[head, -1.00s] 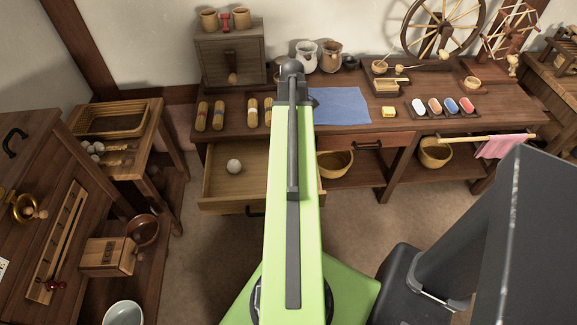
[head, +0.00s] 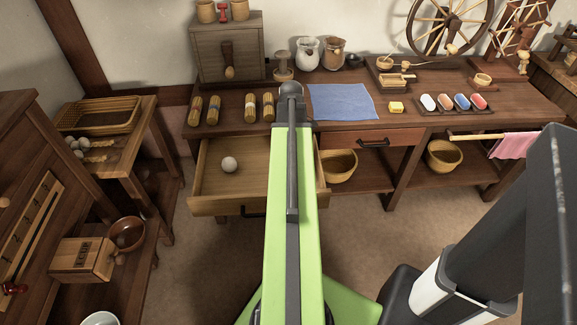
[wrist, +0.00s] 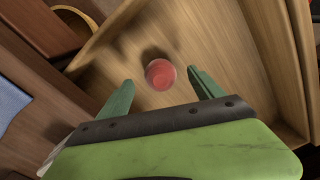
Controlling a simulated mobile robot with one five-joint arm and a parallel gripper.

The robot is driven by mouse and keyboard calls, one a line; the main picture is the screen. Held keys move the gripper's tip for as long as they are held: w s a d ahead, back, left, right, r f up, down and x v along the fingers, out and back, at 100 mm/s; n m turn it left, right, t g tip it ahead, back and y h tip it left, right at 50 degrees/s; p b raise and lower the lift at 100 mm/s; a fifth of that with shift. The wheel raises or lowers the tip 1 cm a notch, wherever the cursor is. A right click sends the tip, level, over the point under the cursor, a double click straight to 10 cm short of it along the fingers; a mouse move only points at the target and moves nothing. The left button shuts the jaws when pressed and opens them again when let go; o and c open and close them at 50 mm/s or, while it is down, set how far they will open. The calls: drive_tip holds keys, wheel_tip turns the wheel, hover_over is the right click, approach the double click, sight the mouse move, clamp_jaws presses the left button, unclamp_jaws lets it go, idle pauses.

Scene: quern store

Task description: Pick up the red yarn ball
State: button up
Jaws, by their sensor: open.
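The red yarn ball (wrist: 161,74) lies on the pale wooden floor of the open drawer (wrist: 232,45) in the wrist view. My gripper (wrist: 160,76) is open, with one green finger on each side of the ball in the picture. The gap to the ball's height cannot be judged, and no finger is seen pressing on it. In the head view the drawer (head: 205,206) sticks out under the bench, and my arm hides the red ball and my gripper.
A white ball (head: 229,164) lies in the drawer's left part. The drawer walls stand close around my gripper. The bench top (head: 330,130) above holds a blue cloth (head: 343,102) and several spools (head: 213,109). A basket (head: 338,165) stands right of the drawer.

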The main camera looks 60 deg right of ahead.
drive_tip(key=f+b, duration=0.2)
drive_tip(key=f, duration=0.1)
drive_tip(key=f+b, duration=0.1)
drive_tip(key=shift+w+f+b, duration=0.25)
drive_tip(key=shift+f+b, duration=0.1)
drive_tip(key=shift+r, duration=0.15)
drive_tip(key=shift+c, duration=0.3)
drive_tip(key=c, duration=1.4)
drive_tip(key=shift+o, duration=0.2)
drive_tip(key=shift+r+p, duration=0.15)
drive_tip(key=shift+p, duration=0.15)
wheel_tip(320, 180, up, 4)
drive_tip(key=p, duration=0.4)
drive_tip(key=shift+r, duration=0.1)
drive_tip(key=s+d+r+p, duration=0.1)
drive_tip(key=s+r+p, duration=0.1)
drive_tip(key=s, duration=0.1)
drive_tip(key=s+r+p, duration=0.2)
drive_tip(key=s, duration=0.2)
drive_tip(key=s+d+r+p, duration=0.1)
drive_tip(key=s+r+p, duration=0.1)
drive_tip(key=s, duration=0.1)
drive_tip(key=shift+s+d+r+p, duration=0.25)
drive_tip(key=shift+s+d+p, duration=0.05)
drive_tip(key=shift+s+p, duration=0.05)
drive_tip(key=shift+s+d, duration=0.1)
drive_tip(key=shift+s, duration=0.25)
